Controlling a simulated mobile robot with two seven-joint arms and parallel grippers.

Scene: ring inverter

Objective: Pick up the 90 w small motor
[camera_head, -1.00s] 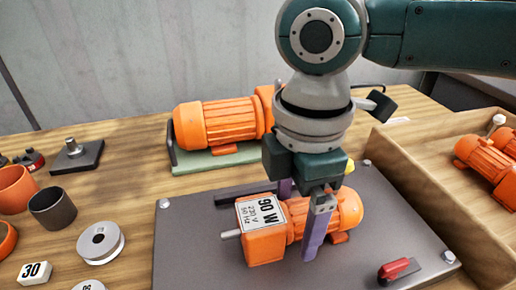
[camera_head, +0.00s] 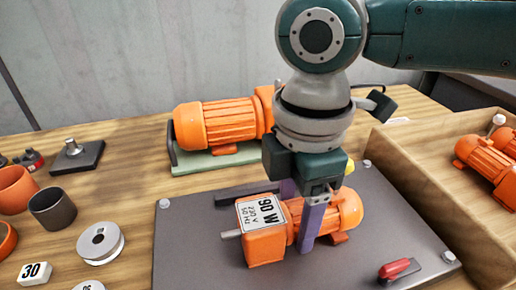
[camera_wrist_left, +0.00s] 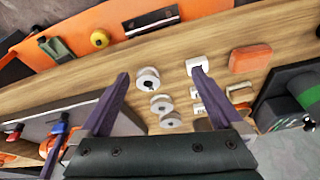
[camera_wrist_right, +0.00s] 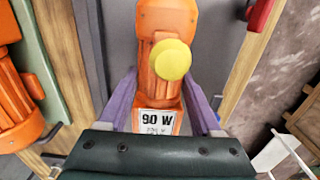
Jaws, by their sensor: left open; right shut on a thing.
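The small orange motor (camera_head: 266,246) with a white 90 W label lies on the dark grey plate (camera_head: 190,259), its shaft pointing left. My right gripper (camera_head: 298,218) reaches down over it and is shut on its body, one purple finger on the near side and one behind. In the right wrist view, the motor (camera_wrist_right: 160,95) sits between the two fingers, with its label and a round yellow part showing. My left gripper (camera_wrist_left: 160,85) is open and empty above the table, seen only in the left wrist view.
A larger orange motor (camera_head: 222,122) lies on a green base behind the plate. A wooden crate (camera_head: 440,190) with orange motors stands at the right. A red-handled switch (camera_head: 397,269) is on the plate's front right. Pulleys (camera_head: 100,242), cups and a 30 block (camera_head: 35,273) stand at the left.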

